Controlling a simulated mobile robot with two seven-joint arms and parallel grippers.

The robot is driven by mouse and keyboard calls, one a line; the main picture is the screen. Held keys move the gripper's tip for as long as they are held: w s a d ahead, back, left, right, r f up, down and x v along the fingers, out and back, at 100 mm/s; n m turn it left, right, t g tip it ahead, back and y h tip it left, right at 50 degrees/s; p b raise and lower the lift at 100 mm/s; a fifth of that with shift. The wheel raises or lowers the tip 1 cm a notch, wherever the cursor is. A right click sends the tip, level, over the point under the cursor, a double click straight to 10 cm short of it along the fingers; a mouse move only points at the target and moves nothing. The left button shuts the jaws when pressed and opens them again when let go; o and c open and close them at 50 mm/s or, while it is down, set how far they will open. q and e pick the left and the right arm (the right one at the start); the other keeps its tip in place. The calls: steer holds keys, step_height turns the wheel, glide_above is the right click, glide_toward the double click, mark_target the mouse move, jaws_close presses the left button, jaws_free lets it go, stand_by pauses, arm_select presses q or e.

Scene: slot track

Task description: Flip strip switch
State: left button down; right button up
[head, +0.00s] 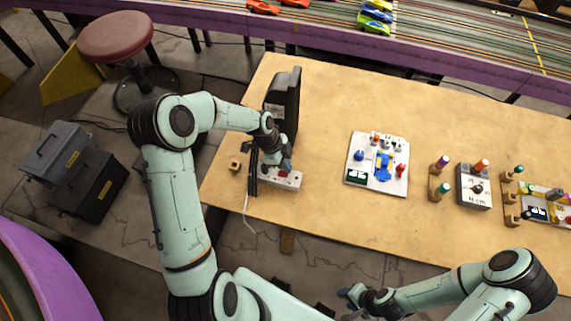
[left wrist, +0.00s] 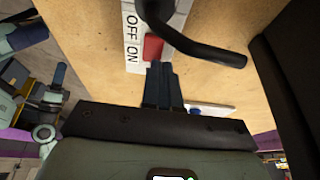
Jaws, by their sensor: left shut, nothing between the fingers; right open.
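The power strip (head: 290,181) is a pale bar lying on the left end of the wooden table, with a cable running off its left side. In the left wrist view its red rocker switch (left wrist: 153,47) shows beside the printed words OFF and ON. My left gripper (head: 284,167) is shut and empty over the strip. In the left wrist view its fingertips (left wrist: 160,66) are right at the ON-side edge of the switch; I cannot tell whether they touch. My right gripper (head: 352,293) is open, off the table's front edge at the bottom.
A black upright panel (head: 285,98) stands behind the strip. A black plug and cord (left wrist: 200,48) curve close to the switch. A white board with a blue car (head: 383,167) and a grey control box (head: 474,187) lie further right. The table between is clear.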

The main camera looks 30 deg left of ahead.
arm_select(q)
steer(key=shift+d+f, duration=0.1)
steer(key=shift+f, duration=0.05)
arm_select(e)
steer(key=shift+s+f, duration=0.1)
arm_select(q)
steer(key=shift+d+f+y+b, duration=0.1)
steer(key=shift+f+y+b, duration=0.2)
steer(key=shift+f+b, duration=0.1)
steer(key=shift+s+r, duration=0.15)
steer(key=shift+s, duration=0.05)
arm_select(e)
steer(key=shift+s+f, duration=0.3)
arm_select(q)
steer(key=shift+a, duration=0.2)
steer(key=shift+s+a, duration=0.2)
steer(key=shift+a, duration=0.55)
